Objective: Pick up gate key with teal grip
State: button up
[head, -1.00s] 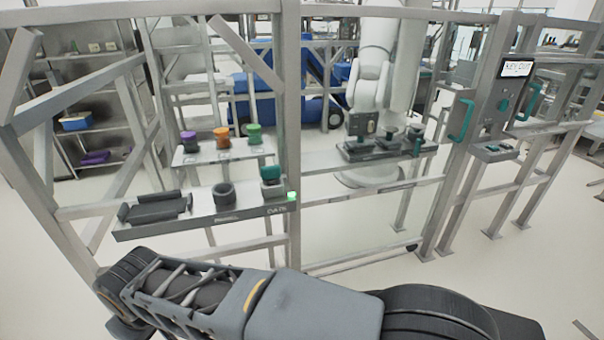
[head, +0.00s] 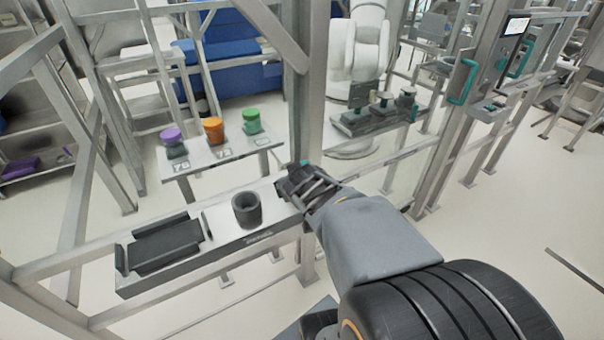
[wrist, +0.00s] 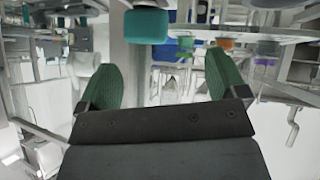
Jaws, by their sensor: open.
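The gate key's teal grip (wrist: 146,27) shows at the top of the wrist view, which looks upside down. It is beyond the fingers and a little left of the middle between them. My gripper (wrist: 160,78) is open, with two green-padded fingers and nothing between them. In the head view my gripper (head: 298,182) is at the right end of the grey shelf (head: 226,236) and hides the key's place there. A small teal patch shows at its upper edge; I cannot tell whether it is key or finger pad.
A dark round cup (head: 247,209) and a dark tray (head: 166,246) sit left of my gripper on the shelf. Behind stands a rack with purple (head: 172,139), orange (head: 213,129) and green (head: 252,120) topped pieces. A metal post (head: 309,110) rises close behind my gripper.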

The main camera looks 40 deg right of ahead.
jog(key=shift+o, duration=0.7)
jog(key=d+t, duration=0.3)
jog(key=d, duration=0.3)
jog(key=shift+s+r+y+p, duration=0.2)
jog(key=shift+r+y+p, duration=0.05)
jog(key=shift+y+p, duration=0.15)
jog(key=w+f+p, duration=0.1)
jog(key=w+p, duration=0.1)
jog(key=w+f+y+p, duration=0.1)
jog(key=w+p, duration=0.1)
jog(key=p, duration=0.1)
jog(key=w+d+f+n+t+y+p, duration=0.1)
jog(key=w+f+p, duration=0.1)
jog(key=p, duration=0.1)
jog(key=shift+p+x, duration=0.9)
jog(key=shift+x, duration=1.9)
jog(key=shift+a, duration=0.1)
jog(key=c, duration=0.9)
jog(key=shift+r, duration=0.1)
jog(key=shift+c, duration=0.2)
